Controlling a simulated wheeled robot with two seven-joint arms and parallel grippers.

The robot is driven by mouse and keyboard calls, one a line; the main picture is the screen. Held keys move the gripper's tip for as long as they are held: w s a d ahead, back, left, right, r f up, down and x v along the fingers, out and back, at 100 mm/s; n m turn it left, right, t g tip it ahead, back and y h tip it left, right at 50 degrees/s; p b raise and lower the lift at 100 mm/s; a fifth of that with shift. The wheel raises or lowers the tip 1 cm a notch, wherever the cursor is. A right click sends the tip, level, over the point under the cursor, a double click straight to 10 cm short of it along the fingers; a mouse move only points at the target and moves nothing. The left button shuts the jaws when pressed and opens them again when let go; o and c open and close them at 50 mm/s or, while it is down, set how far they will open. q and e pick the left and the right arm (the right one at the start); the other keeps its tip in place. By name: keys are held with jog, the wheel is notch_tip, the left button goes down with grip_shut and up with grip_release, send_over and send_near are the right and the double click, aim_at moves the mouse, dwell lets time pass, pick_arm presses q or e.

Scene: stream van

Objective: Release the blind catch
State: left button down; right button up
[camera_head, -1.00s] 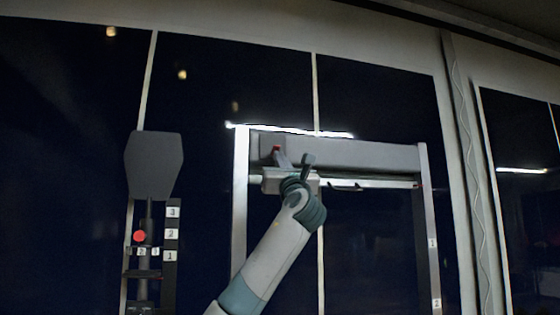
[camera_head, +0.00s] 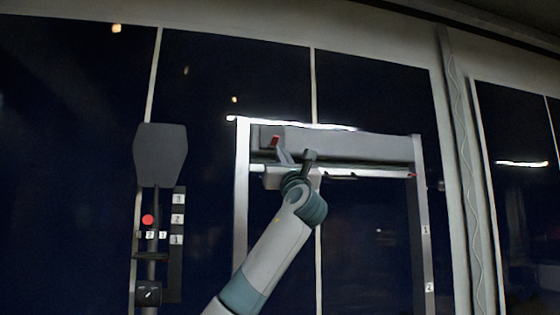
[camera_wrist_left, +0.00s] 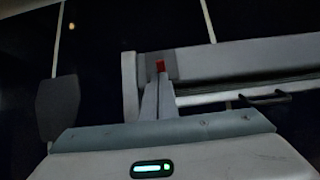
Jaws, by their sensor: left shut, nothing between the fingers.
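The blind's grey cassette (camera_head: 350,150) spans the top of a pale frame; it also shows in the wrist view (camera_wrist_left: 240,62). A small red catch (camera_head: 275,141) sits at the cassette's left end, on a dark grey patch. It also shows in the wrist view (camera_wrist_left: 160,65). My left gripper (camera_head: 280,152) is shut and empty, its fingers pointing up just below the red catch. In the wrist view the fingertips (camera_wrist_left: 159,80) end right under the red; I cannot tell whether they touch it. My right gripper is out of view.
The blind's pale bottom bar (camera_head: 390,172) runs below the cassette, with a dark handle (camera_wrist_left: 265,98). The right rail (camera_head: 420,215) carries number labels. A dark grey paddle-shaped panel (camera_head: 160,155) on a post with a red knob (camera_head: 148,219) stands to the left.

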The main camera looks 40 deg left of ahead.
pick_arm(q)
jog(key=s+d+r+b, duration=0.1)
jog(key=s+d+b, duration=0.2)
jog(key=s+d, duration=0.1)
jog(key=shift+s+d, duration=0.35)
jog(key=shift+d, duration=0.4)
